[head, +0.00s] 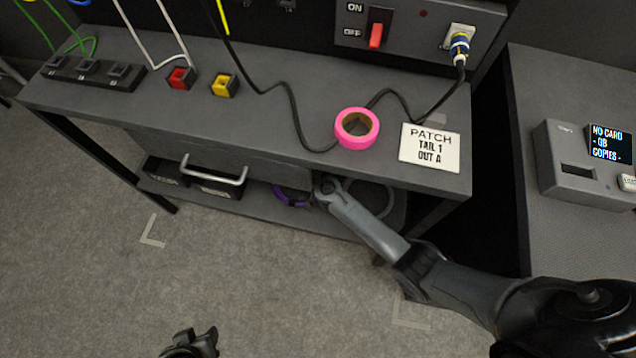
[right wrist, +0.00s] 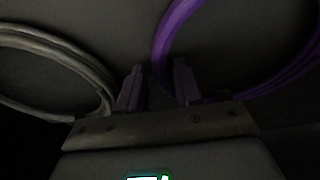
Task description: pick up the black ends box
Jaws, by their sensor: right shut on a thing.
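Two small black open boxes stand side by side on the lower shelf under the bench, a left one (head: 166,169) and a right one (head: 215,186). Both carry pale front labels too small to read, so I cannot tell which is the ends box. My right gripper (head: 322,190) is under the bench, right of both boxes. In the right wrist view its fingers (right wrist: 157,85) appear shut on a purple cable coil (right wrist: 172,28), which runs down between them. That coil (head: 291,196) also shows in the head view. My left gripper (head: 195,343) is at the bottom edge, its jaws unclear.
A grey cable coil (right wrist: 62,48) lies left of the fingers. A drawer with a metal handle (head: 214,171) hangs above the boxes. Pink tape (head: 357,128) and a patch card (head: 430,147) lie on the bench top. The floor (head: 90,250) in front is clear.

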